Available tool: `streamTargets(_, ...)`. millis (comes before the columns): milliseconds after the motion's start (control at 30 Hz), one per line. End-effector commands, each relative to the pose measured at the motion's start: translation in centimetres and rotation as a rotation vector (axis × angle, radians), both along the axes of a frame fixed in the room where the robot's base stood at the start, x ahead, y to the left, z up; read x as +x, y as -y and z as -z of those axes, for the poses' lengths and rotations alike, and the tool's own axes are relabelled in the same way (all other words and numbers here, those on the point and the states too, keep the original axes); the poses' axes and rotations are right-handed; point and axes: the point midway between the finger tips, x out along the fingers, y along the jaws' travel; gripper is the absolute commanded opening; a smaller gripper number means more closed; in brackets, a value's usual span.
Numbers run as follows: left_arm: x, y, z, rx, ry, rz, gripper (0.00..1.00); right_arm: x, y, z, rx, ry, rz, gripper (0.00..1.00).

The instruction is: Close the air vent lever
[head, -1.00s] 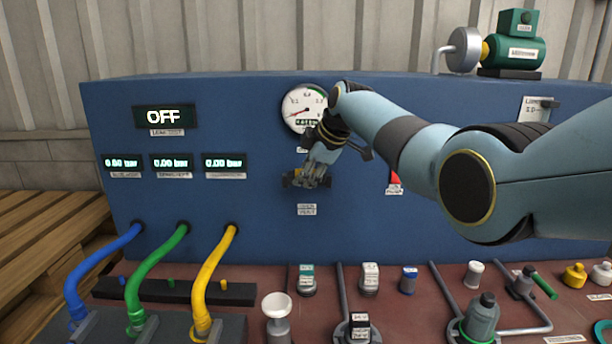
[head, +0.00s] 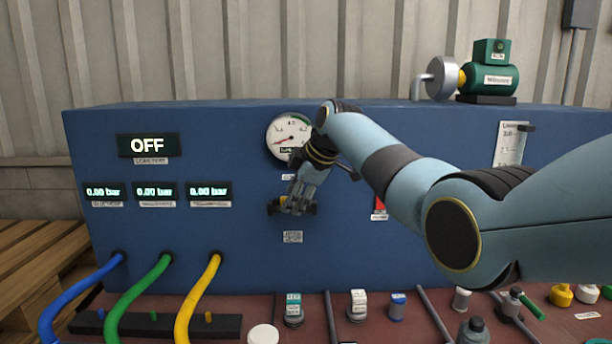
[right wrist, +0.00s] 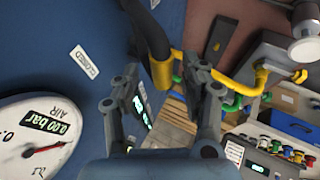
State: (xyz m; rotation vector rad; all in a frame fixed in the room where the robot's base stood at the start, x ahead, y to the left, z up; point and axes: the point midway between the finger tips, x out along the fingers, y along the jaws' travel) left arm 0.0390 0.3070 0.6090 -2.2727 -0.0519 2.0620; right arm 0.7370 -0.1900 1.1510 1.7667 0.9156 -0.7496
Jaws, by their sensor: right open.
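The air vent lever (right wrist: 152,35) shows in the right wrist view as a dark handle with a yellow end, standing off the blue panel. My right gripper (right wrist: 163,78) is open, with a finger on either side of the lever's yellow end. I cannot tell whether either finger touches it. In the head view my right gripper (head: 291,207) is at the panel below the round gauge and covers most of the lever. A "CLOSED" label (right wrist: 84,62) is on the panel left of the lever in the wrist view. My left gripper is not in view.
The air gauge (head: 288,136) reads 0.00 bar in the wrist view. An "OFF" display (head: 147,145) and several small pressure displays are on the panel's left. Blue, green and yellow hoses (head: 198,295) rise below them. Several fittings stand on the red bench (head: 385,328).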

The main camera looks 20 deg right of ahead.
Motion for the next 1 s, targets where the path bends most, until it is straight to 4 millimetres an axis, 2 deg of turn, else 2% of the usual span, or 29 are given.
streamTargets(300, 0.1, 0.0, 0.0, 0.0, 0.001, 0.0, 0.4, -3.4, 1.7, -5.3, -0.002, 0.005, 0.001, 0.45)
streamTargets(500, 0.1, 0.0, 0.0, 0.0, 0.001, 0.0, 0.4, -4.8, 2.3, -7.7, -0.001, 0.004, 0.001, 0.45)
streamTargets(1000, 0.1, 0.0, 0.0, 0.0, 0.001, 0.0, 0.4, -5.2, 2.5, -8.2, -0.001, 0.002, 0.0, 0.45)
